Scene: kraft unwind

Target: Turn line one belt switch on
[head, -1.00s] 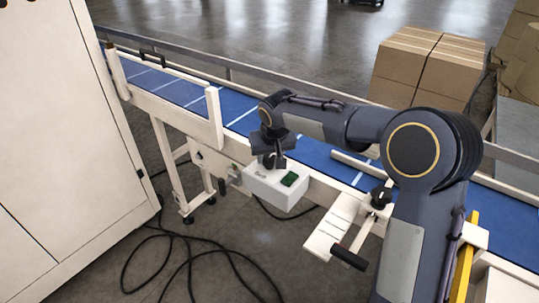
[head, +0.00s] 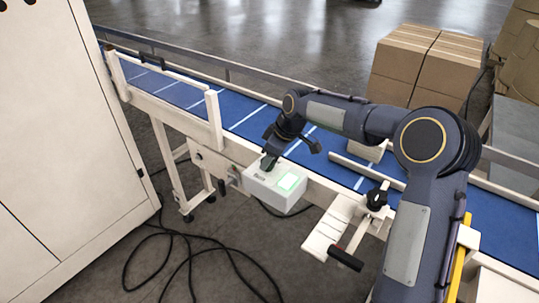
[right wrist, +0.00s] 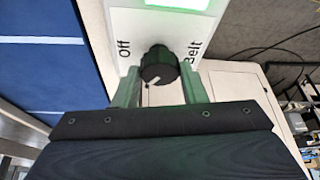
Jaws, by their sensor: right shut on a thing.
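The white switch box (head: 268,193) is fixed to the near side of the conveyor, and its green panel (head: 289,182) is brightly lit. In the right wrist view the box face (right wrist: 125,32) carries the words "Off" and "Belt", with the lit green panel (right wrist: 172,3) at the top edge. My right gripper (head: 268,163) is at the box from above. In the right wrist view its fingers (right wrist: 160,80) are shut on the black rotary knob (right wrist: 158,63), one on each side. The knob's white pointer mark shows. My left gripper is not in view.
The blue conveyor belt (head: 240,108) with white stripes runs behind the box. Stacked cartons (head: 425,65) stand beyond it. A white cabinet (head: 70,140) stands at left. A bracket with a black handle (head: 346,259) juts out at right. Black cables (head: 190,240) lie on the floor.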

